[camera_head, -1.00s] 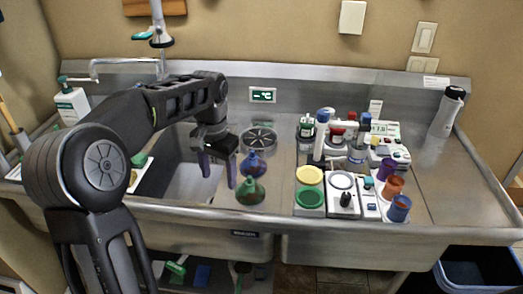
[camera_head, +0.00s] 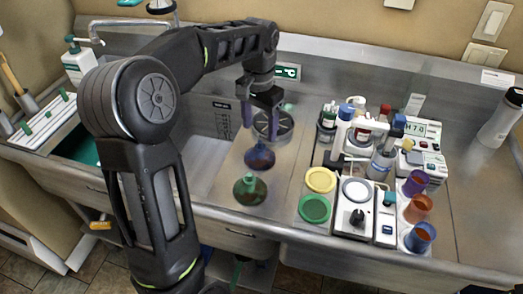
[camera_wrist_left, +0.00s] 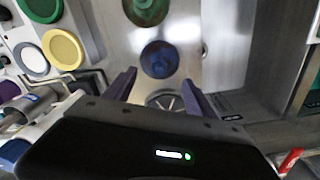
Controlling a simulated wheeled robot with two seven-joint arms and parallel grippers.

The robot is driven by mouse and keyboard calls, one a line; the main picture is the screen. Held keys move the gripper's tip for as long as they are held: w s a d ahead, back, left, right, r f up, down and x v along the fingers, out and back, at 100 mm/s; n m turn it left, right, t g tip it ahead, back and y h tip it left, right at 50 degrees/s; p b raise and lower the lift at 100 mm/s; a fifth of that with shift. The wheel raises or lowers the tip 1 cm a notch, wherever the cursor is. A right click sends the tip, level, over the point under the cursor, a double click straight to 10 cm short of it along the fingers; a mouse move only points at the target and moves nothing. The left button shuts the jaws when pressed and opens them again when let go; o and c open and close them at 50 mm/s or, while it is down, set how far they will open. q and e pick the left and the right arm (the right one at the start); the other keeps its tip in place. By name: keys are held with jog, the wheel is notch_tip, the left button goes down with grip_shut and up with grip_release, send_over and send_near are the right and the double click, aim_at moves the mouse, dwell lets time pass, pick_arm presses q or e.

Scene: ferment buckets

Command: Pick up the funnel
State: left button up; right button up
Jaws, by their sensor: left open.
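Two funnel-shaped pieces stand wide end down on the steel counter right of the sink basin. One is dark blue-purple (camera_head: 259,157); the other is green (camera_head: 250,191) and nearer the front edge. I cannot tell surely which one is the funnel. My left gripper (camera_head: 260,118) is open and empty, above and behind the blue piece, near a round grey slotted disc (camera_head: 286,124). In the left wrist view, the blue piece (camera_wrist_left: 160,59) lies just beyond and between the open fingers (camera_wrist_left: 158,88), with the green one (camera_wrist_left: 147,9) farther off. My right gripper is not in view.
A crowded device tray with yellow (camera_head: 320,180) and green (camera_head: 315,209) round lids, bottles and coloured cups (camera_head: 418,208) stands to the right. The sink basin (camera_head: 207,150) is on the left. A white bottle (camera_head: 501,117) stands far right.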

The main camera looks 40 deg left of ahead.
aim_at(260, 142)
pick_arm(q)
jog(key=shift+f, duration=1.3)
jog(key=shift+f+p, duration=0.25)
jog(key=shift+p, duration=0.1)
notch_tip(260, 142, down, 5)
jog(key=shift+r+p, duration=0.15)
jog(key=shift+p, duration=0.45)
jog(key=shift+c, duration=0.2)
jog(key=shift+s, duration=0.1)
grip_shut()
